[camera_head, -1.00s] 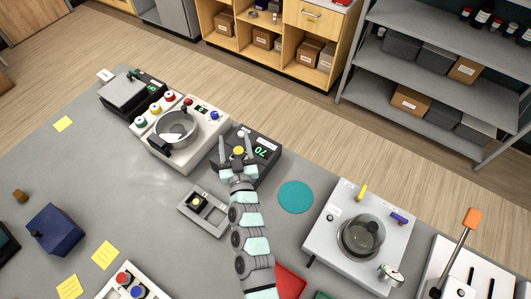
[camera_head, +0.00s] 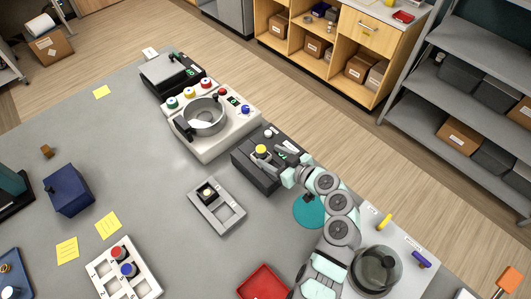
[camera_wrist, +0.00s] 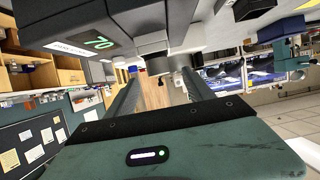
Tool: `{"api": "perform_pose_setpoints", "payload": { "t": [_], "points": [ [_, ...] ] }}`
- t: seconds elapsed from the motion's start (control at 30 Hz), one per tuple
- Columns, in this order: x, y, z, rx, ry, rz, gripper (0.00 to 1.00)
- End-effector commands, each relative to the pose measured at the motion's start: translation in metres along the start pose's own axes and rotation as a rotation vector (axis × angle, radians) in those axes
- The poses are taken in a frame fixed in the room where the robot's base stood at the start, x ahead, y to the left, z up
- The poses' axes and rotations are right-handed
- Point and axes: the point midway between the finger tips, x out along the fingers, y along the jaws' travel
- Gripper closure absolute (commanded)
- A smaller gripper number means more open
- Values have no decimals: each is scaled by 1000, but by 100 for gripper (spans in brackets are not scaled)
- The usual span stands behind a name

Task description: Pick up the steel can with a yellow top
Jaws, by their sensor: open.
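The steel can with a yellow top (camera_head: 261,149) stands upright on a dark block-shaped device (camera_head: 250,172). The device's green "70" display shows in the wrist view (camera_wrist: 99,42). My gripper (camera_head: 271,154) comes in from the right, low over the device, with its open fingers pointing at the can. In the wrist view, which looks upside down, a grey cylinder (camera_wrist: 152,43) that seems to be the can lies ahead, between the lines of my two fingers (camera_wrist: 155,95). I cannot tell whether the fingertips have reached around it. Nothing is held.
A small white-topped knob (camera_head: 268,132) sits near the can on the device. A white machine with a steel bowl (camera_head: 204,116) stands to the left. A grey slotted holder (camera_head: 217,206) lies in front. A teal disc (camera_head: 309,212) is partly under my arm.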

Motion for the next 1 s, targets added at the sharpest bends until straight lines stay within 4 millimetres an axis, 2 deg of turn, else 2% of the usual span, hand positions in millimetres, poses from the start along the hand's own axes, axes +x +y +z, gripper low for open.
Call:
{"api": "perform_pose_setpoints", "payload": {
  "t": [0.2, 0.43, 0.7, 1.0],
  "points": [
    [32, 1, -2, 1, -2, 0, 39],
    [47, 1, -2, 2, -2, 4, 39],
    [77, 3, -4, 0, 1, 3, 39],
    [91, 4, -1, -1, -1, 7, 39]
  ]
}}
